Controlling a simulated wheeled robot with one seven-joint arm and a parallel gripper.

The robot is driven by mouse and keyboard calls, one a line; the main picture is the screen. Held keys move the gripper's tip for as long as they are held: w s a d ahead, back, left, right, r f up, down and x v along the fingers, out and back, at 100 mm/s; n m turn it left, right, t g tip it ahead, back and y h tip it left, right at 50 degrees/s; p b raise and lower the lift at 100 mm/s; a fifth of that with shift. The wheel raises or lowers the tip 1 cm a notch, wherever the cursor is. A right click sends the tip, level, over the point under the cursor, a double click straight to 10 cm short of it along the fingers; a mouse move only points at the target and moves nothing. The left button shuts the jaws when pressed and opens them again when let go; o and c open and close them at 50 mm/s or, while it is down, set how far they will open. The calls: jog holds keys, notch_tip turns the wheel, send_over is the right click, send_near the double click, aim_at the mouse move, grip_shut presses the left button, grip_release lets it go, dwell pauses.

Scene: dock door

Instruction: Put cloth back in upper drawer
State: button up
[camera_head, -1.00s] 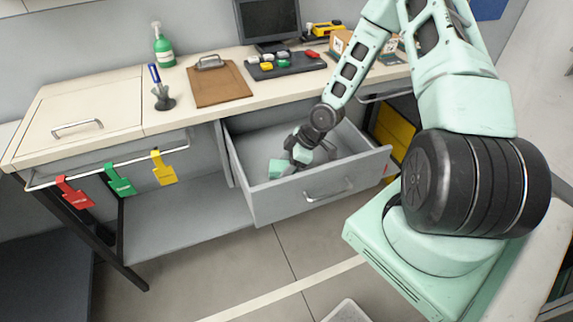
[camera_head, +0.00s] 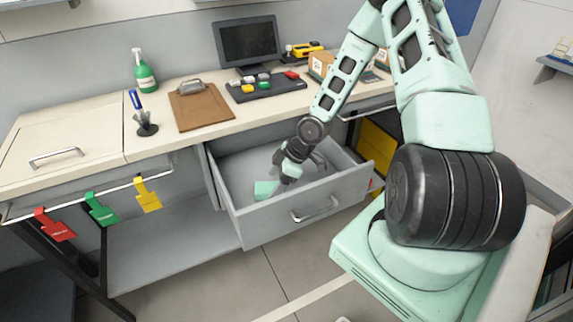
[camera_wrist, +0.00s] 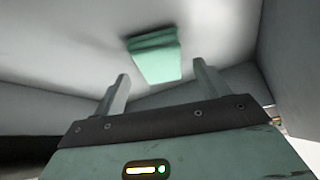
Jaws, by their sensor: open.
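The cloth (camera_head: 266,189) is a small folded mint-green piece lying on the floor of the open grey drawer (camera_head: 300,215). My gripper (camera_head: 290,172) is inside the drawer, to the right of the cloth and a little above the drawer floor. In the wrist view the cloth (camera_wrist: 155,58) lies beyond the fingertips, apart from them. My gripper (camera_wrist: 160,72) is open with nothing between its fingers. The fingers are partly hidden by the wrist in the head view.
A bench top above holds a clipboard (camera_head: 201,108), a green spray bottle (camera_head: 145,75), a pen stand (camera_head: 146,127), a monitor (camera_head: 247,45) and a tray of coloured pieces (camera_head: 265,88). Red, green and yellow tags (camera_head: 148,194) hang from a rail at left. The drawer's front and side walls surround my gripper.

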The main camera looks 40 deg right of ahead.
jog(key=p+v, duration=0.2)
jog(key=v, duration=0.7)
jog(key=s+a+r+g+h, duration=0.25)
jog(key=a+r, duration=0.25)
jog(key=a, duration=0.4)
jog(key=s+a+r+g+h, duration=0.1)
jog(key=s+a+r+h, duration=0.1)
jog(key=s+a+r, duration=0.35)
jog(key=s+a+r+m, duration=0.2)
jog(key=s+a+r, duration=0.7)
jog(key=s+a, duration=0.3)
jog(key=shift+s+a+r, duration=0.15)
jog(key=shift+a+r, duration=0.25)
jog(key=shift+a, duration=0.8)
